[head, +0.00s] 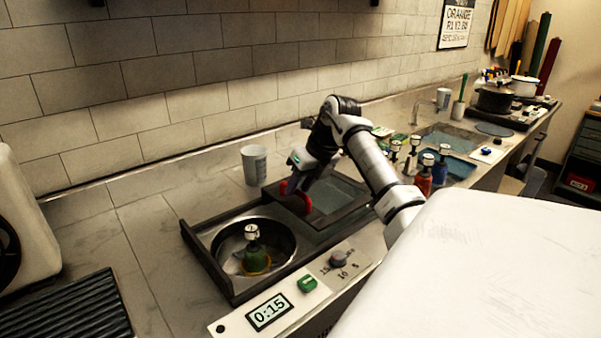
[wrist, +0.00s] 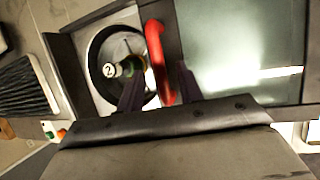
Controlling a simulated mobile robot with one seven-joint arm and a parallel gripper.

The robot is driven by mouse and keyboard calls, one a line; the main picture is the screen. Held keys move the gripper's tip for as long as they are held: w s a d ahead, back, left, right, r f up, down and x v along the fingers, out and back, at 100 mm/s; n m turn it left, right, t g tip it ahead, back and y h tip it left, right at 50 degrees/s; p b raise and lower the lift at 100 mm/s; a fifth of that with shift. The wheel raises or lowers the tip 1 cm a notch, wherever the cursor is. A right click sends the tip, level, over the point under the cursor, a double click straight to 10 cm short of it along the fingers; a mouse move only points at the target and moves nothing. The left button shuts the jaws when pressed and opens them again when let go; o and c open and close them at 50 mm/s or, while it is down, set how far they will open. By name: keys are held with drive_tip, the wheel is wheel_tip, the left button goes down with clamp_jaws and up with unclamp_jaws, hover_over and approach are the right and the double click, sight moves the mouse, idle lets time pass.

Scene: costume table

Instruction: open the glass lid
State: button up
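The glass lid (head: 340,192), a dark-framed pane, lies to the right of the round metal basin (head: 228,262), which shows uncovered. Its red handle (head: 305,202) stands on the lid's left edge. In the wrist view the glass lid (wrist: 235,50) fills the right side, and the red handle (wrist: 155,55) is near the middle. My gripper (head: 296,190) is at the handle. In the wrist view its fingers (wrist: 160,82) are apart, one on each side of the handle, with gaps visible.
A small bottle with a round cap marked 2 (head: 255,255) stands in the basin. A control panel with a timer display (head: 270,313) runs along the front. A pale cup (head: 254,165) stands behind the unit. Several capped bottles (head: 424,180) stand to the right.

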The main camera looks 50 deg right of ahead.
drive_tip(key=b+v, duration=0.1)
drive_tip(key=v, duration=1.2)
drive_tip(key=shift+s+r, duration=0.2)
drive_tip(key=shift+r, duration=0.15)
